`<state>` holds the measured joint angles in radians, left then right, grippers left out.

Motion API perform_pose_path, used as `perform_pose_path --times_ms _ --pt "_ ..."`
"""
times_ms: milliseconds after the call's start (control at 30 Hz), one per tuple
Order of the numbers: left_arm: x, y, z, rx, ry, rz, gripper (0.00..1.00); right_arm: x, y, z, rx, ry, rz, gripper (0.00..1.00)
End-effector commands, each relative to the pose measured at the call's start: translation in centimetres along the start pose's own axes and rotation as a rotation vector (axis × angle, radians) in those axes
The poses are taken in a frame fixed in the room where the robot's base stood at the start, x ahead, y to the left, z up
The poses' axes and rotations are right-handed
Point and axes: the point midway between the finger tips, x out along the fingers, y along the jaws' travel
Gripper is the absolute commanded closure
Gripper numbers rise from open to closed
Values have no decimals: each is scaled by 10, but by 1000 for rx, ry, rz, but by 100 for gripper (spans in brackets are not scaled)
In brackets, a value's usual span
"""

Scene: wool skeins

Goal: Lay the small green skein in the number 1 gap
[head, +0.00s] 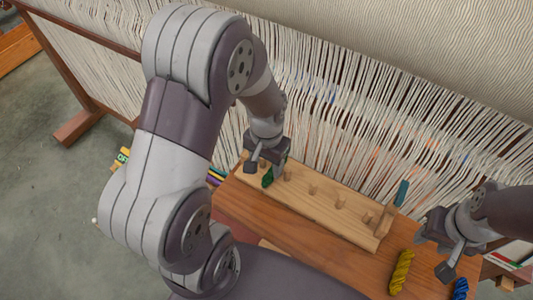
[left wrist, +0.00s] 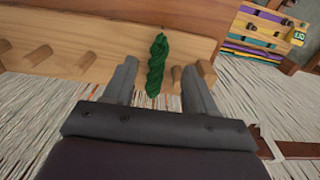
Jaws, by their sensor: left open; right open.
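The small green skein (head: 268,178) is at the left end of the pegged wooden board (head: 325,207), left of the nearest clearly visible peg (head: 287,173). In the left wrist view the skein (left wrist: 157,62) stands out as a dark twisted strand between the fingers, with pegs to either side. I cannot tell whether it rests on the board. My left gripper (head: 265,160) is open around it; its fingers (left wrist: 158,78) look apart from the wool. No gap number is legible. My right gripper (head: 437,255) is open and empty, right of the board.
A yellow skein (head: 401,271) and a blue skein (head: 460,289) lie on the table (head: 310,235) at the front right. A teal piece (head: 402,193) stands by the board's right end. The loom's white warp threads (head: 340,110) rise behind the board. Coloured strips (left wrist: 258,38) lie beyond its left end.

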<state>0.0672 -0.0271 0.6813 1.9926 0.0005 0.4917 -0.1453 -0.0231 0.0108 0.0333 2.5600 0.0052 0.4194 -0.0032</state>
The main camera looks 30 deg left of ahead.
Motion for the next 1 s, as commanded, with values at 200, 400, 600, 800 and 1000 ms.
perform_pose_path --times_ms 200,400,600,800,1000 --pt "-42 0 0 0 1 0 44 1 0 0 0 0 0 57" --pt "-59 15 19 -22 50 -3 44 1 0 0 0 0 0 57" --pt "-60 28 41 -54 113 -1 44 1 0 0 0 0 0 57" --pt "-60 28 41 -56 115 -1 44 1 0 0 0 0 0 57" --pt "-60 28 41 -56 115 -1 44 1 0 0 0 0 0 57"
